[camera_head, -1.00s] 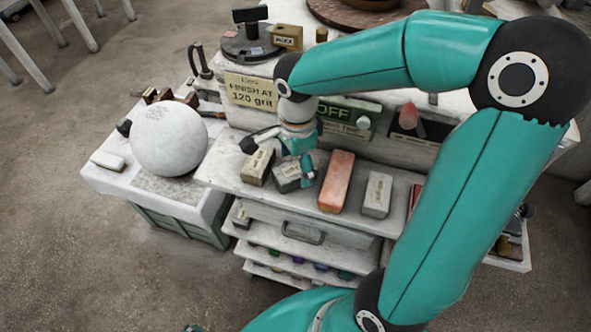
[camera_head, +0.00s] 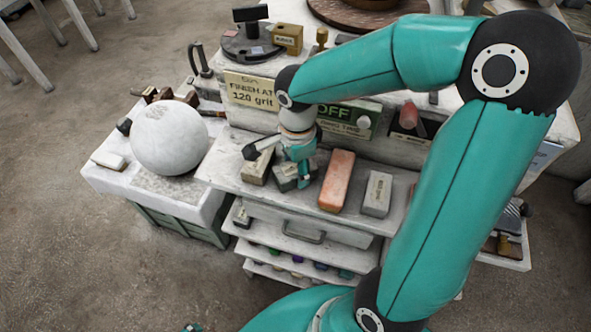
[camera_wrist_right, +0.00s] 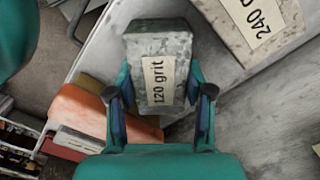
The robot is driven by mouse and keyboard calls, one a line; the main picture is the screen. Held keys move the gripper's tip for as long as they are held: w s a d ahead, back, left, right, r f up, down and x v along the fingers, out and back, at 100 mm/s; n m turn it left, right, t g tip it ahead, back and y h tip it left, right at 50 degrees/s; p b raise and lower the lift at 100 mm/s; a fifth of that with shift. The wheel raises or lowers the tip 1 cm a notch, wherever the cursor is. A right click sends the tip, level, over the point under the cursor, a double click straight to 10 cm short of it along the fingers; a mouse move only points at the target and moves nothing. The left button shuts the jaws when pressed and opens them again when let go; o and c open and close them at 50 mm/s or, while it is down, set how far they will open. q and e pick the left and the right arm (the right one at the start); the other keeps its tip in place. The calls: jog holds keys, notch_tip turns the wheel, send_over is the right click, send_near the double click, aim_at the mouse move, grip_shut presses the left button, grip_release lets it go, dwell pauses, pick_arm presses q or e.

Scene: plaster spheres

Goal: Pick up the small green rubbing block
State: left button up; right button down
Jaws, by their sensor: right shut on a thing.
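The small green-grey rubbing block (camera_head: 283,183) is at the front of the cart's top, between a grey-tan block and an orange block. In the right wrist view the speckled block (camera_wrist_right: 160,42) bears a "120 grit" label and is between the two fingers. My right gripper (camera_head: 294,176) is shut on it, with a finger on each side in the wrist view (camera_wrist_right: 160,93). I cannot tell whether the block is touching the cart top. Gripper and wrist hide part of it in the head view. My left gripper is not clearly seen.
The orange block (camera_head: 337,180) and a pale grey block (camera_head: 377,194) lie to the right. The tan block (camera_head: 257,172) is close on the left; a "240" label shows in the wrist view. A white sphere (camera_head: 168,138) rests on the left table. A sign (camera_head: 250,91) stands behind.

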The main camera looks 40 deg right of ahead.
jog(key=shift+r, duration=0.1)
notch_tip(320, 180, up, 20)
jog(key=shift+p, duration=0.35)
dwell(0.4)
jog(key=c, duration=1)
grip_release()
jog(key=c, duration=0.8)
jog(key=shift+s, duration=0.1)
